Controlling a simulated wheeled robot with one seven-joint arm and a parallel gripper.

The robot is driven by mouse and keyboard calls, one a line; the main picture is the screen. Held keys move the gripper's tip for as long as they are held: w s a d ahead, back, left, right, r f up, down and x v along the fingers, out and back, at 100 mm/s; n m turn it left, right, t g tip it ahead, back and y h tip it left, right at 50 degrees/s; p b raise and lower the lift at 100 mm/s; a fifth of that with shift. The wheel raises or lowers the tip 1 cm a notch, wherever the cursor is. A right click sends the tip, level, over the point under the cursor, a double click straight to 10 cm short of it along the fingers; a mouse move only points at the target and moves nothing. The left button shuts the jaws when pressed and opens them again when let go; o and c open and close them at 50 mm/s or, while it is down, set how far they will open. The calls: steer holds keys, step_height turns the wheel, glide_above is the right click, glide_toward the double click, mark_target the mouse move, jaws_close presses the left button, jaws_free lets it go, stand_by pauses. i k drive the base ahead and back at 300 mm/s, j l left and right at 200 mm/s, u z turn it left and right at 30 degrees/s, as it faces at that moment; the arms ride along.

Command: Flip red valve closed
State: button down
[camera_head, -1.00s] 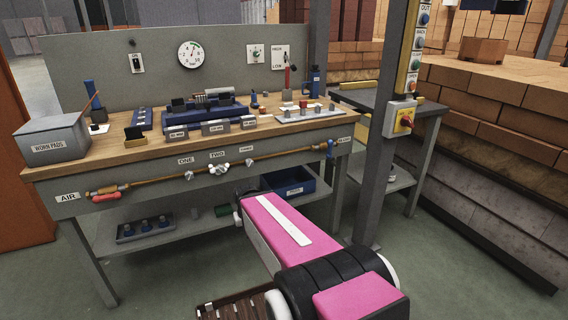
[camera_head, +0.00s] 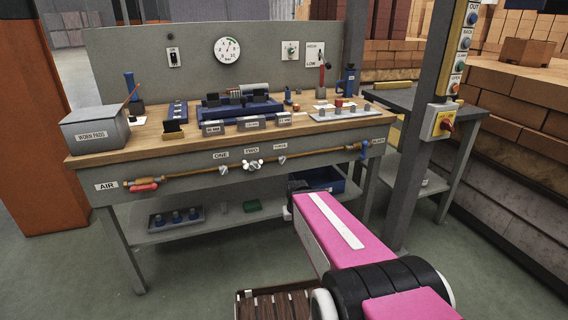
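The red valve (camera_head: 144,187) is a small red handle at the left end of a brass pipe (camera_head: 200,173) on the front of the workbench, beside a label reading AIR (camera_head: 107,186). The handle lies roughly along the pipe. My pink arm stretches from the lower right toward the bench front, well to the right of the red valve. My gripper's fingers cannot be made out; the arm's far end shows only as a dark part near the lower shelf, so its opening is hidden.
The pipe also carries silver valves (camera_head: 253,165) labelled ONE, TWO and a third, and a blue valve (camera_head: 364,151) at the right end. A grey post (camera_head: 411,150) stands close right of my arm.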

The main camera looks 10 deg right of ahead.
mark_target(154, 186)
steer(key=j+u, duration=0.1)
steer(key=u, duration=0.35)
steer(key=j+u, duration=0.1)
steer(key=u, duration=0.75)
steer(key=j, duration=0.05)
